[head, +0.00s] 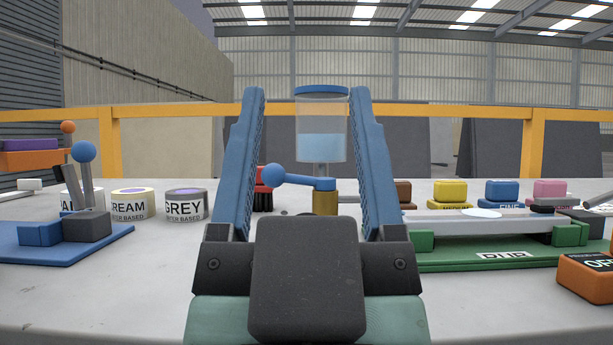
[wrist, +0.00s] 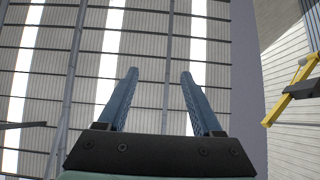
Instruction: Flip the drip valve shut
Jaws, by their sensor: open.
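The drip valve is a blue lever (head: 300,182) with a round ball knob (head: 273,175) at its left end. The lever lies about level, pointing left from a brass body (head: 325,202). A clear cylinder (head: 321,135) with blue liquid and a blue rim stands upright above it. My gripper (head: 306,95) is open and empty, its two blue fingers raised. In the head view the fingers stand in front of the valve, one on each side of the cylinder; the left finger does not cover the knob. The wrist view shows the open gripper (wrist: 159,72) against the roof, without the valve.
Tins marked CREAM (head: 130,205) and GREY (head: 186,205) stand left on the stone slab (head: 150,290). A blue base with a ball-topped lever (head: 85,152) is at far left. A green rig (head: 480,255), coloured blocks (head: 447,192) and an orange box (head: 588,278) are right.

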